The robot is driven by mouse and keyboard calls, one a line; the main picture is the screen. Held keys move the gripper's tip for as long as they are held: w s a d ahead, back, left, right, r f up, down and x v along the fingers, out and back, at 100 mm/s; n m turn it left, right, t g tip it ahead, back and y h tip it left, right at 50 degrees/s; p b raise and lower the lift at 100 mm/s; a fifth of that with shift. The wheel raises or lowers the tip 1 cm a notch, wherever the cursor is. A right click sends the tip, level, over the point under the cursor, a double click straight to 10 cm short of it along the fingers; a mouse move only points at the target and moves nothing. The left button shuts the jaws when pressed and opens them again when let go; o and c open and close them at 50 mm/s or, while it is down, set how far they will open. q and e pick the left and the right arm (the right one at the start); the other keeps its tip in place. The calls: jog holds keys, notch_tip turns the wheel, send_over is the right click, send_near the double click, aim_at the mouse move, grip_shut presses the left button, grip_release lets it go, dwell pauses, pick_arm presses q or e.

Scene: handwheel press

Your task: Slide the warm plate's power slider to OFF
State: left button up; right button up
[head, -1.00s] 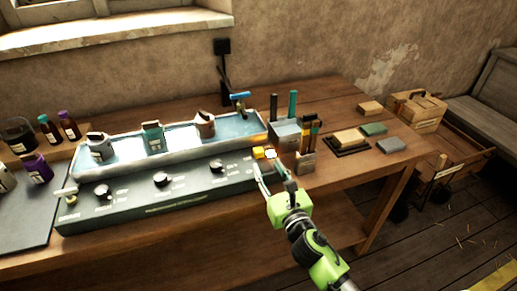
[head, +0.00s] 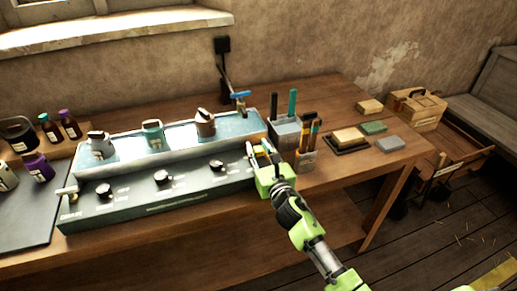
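The warm plate is a long unit with a dark green front panel (head: 130,205) and a pale trough (head: 175,145) of bluish liquid behind it. The panel carries three black knobs, one of them the right-hand knob (head: 216,165). My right gripper (head: 260,149) is at the panel's right end, its fingers pointing away from me and visibly apart. It covers that end of the panel, so the power slider and its position cannot be made out. Whether the fingers touch anything is unclear. My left gripper is not in view.
A grey holder (head: 285,132) and a smaller holder with brushes (head: 305,160) stand close right of my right gripper. Several jugs stand in the trough. A blue-handled tap (head: 240,94) rises behind. Soap-like blocks lie further right. The table's front edge is clear.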

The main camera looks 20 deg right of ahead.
aim_at(260, 152)
grip_shut()
jog(key=s+p, duration=0.1)
jog(key=s, duration=0.4)
jog(key=shift+s+d, duration=0.1)
jog(key=shift+s, duration=0.3)
jog(key=shift+f, duration=0.2)
jog(key=o, duration=0.6)
grip_release()
jog(key=shift+s+r, duration=0.15)
jog(key=s, duration=1.2)
jog(key=shift+d, duration=0.2)
